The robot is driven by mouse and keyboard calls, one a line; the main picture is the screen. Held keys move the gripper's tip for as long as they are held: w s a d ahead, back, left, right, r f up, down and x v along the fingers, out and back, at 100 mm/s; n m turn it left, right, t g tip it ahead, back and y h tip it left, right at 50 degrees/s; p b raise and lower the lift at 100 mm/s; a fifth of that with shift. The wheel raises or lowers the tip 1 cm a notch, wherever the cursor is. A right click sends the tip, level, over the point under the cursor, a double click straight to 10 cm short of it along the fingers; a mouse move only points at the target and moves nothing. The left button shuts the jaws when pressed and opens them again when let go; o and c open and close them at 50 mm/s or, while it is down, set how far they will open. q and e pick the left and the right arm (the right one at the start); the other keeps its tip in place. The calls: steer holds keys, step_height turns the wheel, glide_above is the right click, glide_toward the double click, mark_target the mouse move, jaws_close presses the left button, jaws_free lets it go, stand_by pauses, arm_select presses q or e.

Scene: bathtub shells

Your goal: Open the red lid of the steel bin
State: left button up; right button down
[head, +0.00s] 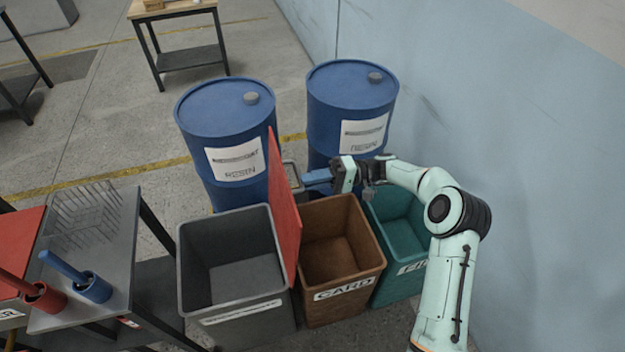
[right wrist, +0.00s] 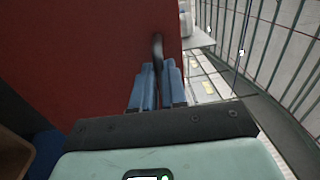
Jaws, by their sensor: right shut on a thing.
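The steel bin (head: 235,265) is the grey open-topped box at the left of the row of bins, with a white label on its front. Its red lid (head: 284,205) stands steeply upright along the bin's right side, and the bin's inside shows empty. My right gripper (head: 308,179) is on the lid's right side, near its far part. In the right wrist view the blue fingers (right wrist: 158,68) are closed around a dark handle (right wrist: 157,46) on the red lid (right wrist: 95,50). My left gripper is not in view.
A brown CARD bin (head: 335,255) and a teal bin (head: 395,240) stand to the right, both open. Two blue drums (head: 225,125) stand close behind. A table with a wire rack (head: 88,215) is at left. A pale blue wall (head: 510,130) bounds the right.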

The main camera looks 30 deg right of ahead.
steer(key=c, duration=1.2)
jaws_free()
steer(key=shift+f, duration=0.7)
steer(key=shift+o, duration=0.2)
steer(key=shift+r, duration=0.15)
steer(key=shift+r, duration=0.1)
steer(key=v, duration=1.3)
steer(key=shift+d, duration=0.25)
